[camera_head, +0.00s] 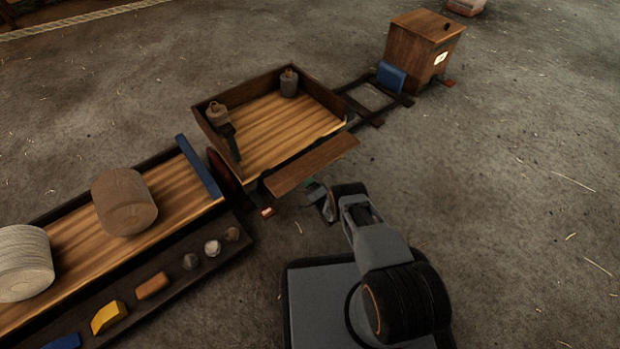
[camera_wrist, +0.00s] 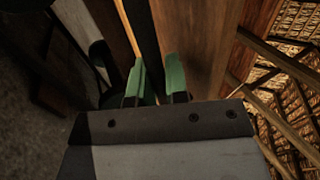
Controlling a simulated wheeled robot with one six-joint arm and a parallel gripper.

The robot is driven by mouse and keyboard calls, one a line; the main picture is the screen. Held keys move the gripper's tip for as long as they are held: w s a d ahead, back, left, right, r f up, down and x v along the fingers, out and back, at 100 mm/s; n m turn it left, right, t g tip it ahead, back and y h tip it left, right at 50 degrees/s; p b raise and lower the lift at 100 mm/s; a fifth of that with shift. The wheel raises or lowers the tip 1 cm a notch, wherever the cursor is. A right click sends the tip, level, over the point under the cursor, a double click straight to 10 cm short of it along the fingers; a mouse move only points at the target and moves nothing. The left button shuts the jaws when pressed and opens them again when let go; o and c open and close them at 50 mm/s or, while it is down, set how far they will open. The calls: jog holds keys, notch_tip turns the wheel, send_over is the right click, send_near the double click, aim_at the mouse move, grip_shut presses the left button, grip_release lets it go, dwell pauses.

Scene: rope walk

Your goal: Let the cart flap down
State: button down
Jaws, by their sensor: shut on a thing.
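The cart (camera_head: 290,128) is a wooden tray with a pale striped floor and dark raised walls on its far and left sides. Its flap (camera_head: 318,163) is a brown board along the near side, with a dark gap between it and the floor; its exact tilt is hard to tell. In the wrist view, the green fingertips (camera_wrist: 158,75) are close together on either side of a dark narrow edge, apparently the flap's.
Two weights, one left (camera_head: 217,117) and one at the back (camera_head: 289,83), stand in the cart. Floor at right is clear.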

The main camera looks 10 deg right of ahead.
jog(key=shift+d, duration=0.1)
dwell(0.3)
jog(key=c, duration=1.1)
grip_release()
jog(key=shift+c, duration=0.2)
jog(key=v, duration=0.7)
jog(key=shift+s+f+p, duration=0.2)
jog(key=shift+s+p, duration=0.05)
jog(key=shift+p, duration=0.05)
